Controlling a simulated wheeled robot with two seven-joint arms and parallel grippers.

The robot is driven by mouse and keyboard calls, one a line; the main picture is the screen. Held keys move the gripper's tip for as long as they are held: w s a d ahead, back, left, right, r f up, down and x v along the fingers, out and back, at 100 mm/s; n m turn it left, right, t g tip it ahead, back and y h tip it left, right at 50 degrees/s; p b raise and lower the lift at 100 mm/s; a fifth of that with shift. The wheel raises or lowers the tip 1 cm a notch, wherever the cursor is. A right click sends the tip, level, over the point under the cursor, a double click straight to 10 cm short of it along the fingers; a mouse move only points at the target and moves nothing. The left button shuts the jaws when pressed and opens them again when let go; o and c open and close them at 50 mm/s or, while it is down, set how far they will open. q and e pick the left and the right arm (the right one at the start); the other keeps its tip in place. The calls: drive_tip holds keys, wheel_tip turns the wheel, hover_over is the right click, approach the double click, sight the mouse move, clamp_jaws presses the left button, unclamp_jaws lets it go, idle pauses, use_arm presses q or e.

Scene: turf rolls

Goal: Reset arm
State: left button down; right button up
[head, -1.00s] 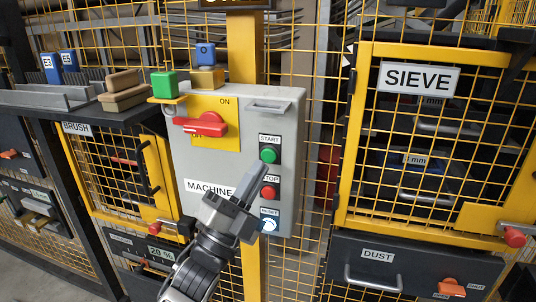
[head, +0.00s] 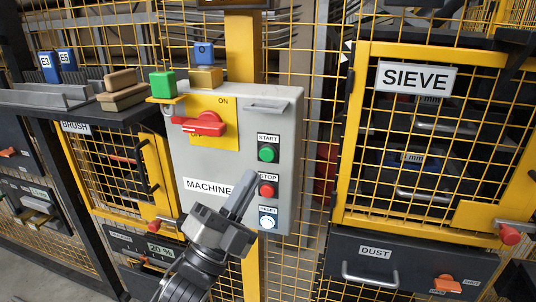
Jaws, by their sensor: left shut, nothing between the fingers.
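My left gripper (head: 247,180) is shut and empty in the head view. Its fingertips are in front of the grey machine control box (head: 285,110), just left of the red stop button (head: 266,190). Whether they touch the box I cannot tell. My right gripper is not in view.
Yellow mesh fencing surrounds the box. The sieve cage (head: 420,160) and the dust drawer (head: 375,268) are at right. The brush cage (head: 115,170) is at left, below a dark shelf with wooden brushes (head: 121,90). Green (head: 162,83) and blue (head: 204,53) blocks sit by the box top.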

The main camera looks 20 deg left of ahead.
use_arm(q)
wheel_tip(320, 180, down, 14)
drive_tip(key=s+f+n+g+y, duration=0.1)
drive_tip(key=s+n+g+y, duration=0.1)
drive_tip(key=n+g+y, duration=0.6)
drive_tip(key=s+f+n+g, duration=0.5)
drive_tip(key=s+f+n, duration=0.5)
drive_tip(key=s+f, duration=0.3)
wheel_tip(320, 180, down, 3)
drive_tip(key=shift+s+d+r, duration=0.2)
drive_tip(key=shift+d, duration=0.05)
drive_tip(key=shift+a, duration=0.1)
